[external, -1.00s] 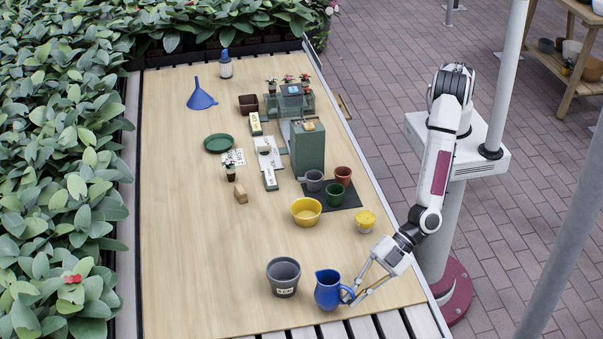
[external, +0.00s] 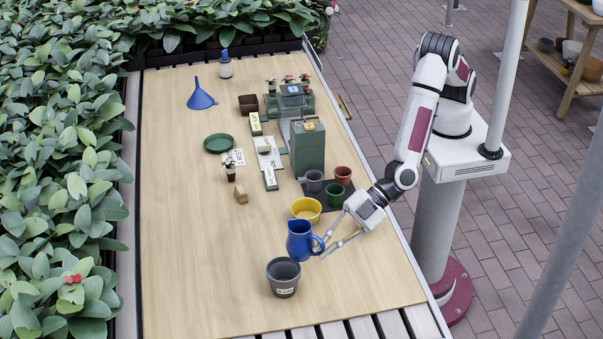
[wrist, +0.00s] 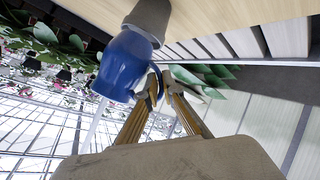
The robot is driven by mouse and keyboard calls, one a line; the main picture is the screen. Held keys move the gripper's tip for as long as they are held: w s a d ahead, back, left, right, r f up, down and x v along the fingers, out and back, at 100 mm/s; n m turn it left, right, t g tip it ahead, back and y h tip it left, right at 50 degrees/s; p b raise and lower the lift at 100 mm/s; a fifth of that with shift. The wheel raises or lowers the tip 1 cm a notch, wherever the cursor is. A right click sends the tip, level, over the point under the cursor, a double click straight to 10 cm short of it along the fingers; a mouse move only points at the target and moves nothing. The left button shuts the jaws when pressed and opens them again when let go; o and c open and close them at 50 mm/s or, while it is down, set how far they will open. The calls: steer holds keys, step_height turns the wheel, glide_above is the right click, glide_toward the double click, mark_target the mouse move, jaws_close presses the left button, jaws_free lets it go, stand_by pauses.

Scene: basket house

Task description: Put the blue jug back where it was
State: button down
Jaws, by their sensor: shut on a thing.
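The blue jug (external: 299,241) is held off the table by my gripper (external: 323,247). My gripper is shut on the jug's handle, on the jug's right side in the external view. In that view the jug appears just above the grey pot (external: 284,277) and in front of the yellow bowl (external: 306,210). In the wrist view the jug (wrist: 125,65) is at the upper left, with the finger ends (wrist: 158,80) at its handle. The grey pot (wrist: 149,18) shows beyond it there.
A dark mat (external: 316,201) with several small pots lies behind the yellow bowl. A green box (external: 307,148) stands farther back. A blue funnel (external: 201,98) and green plate (external: 218,143) are at the far left. The table (external: 190,270) is clear at the front left.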

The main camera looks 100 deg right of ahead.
steer(key=w+d+r+m+h, duration=0.1)
steer(key=d+r+m+h, duration=0.15)
steer(key=d, duration=1.05)
steer(key=w+d+r+m+h, duration=0.15)
steer(key=d+r, duration=0.25)
steer(key=d, duration=0.9)
steer(key=shift+s+d+r+m+h, duration=0.6)
steer(key=shift+s+d, duration=0.9)
steer(key=shift+d, duration=2.35)
steer(key=shift+s+d+r+m+h, duration=0.55)
steer(key=shift+s+d, duration=0.9)
steer(key=shift+d, duration=2.4)
steer(key=shift+s+d+r+m+h, duration=0.55)
steer(key=shift+s+d, duration=0.95)
steer(key=shift+d, duration=2.35)
steer(key=shift+w+a, duration=0.45)
steer(key=shift+w, duration=0.2)
steer(key=w+a+f+n+y, duration=0.2)
steer(key=w+a+n+y, duration=0.65)
steer(key=w+a, duration=0.85)
steer(key=w+a+f+n+g+y, duration=0.1)
steer(key=a+f+n+g+y, duration=0.2)
steer(key=a+f, duration=0.3)
steer(key=shift+w+a+f+n, duration=0.25)
steer(key=shift+f+n, duration=0.6)
steer(key=shift+f, duration=0.45)
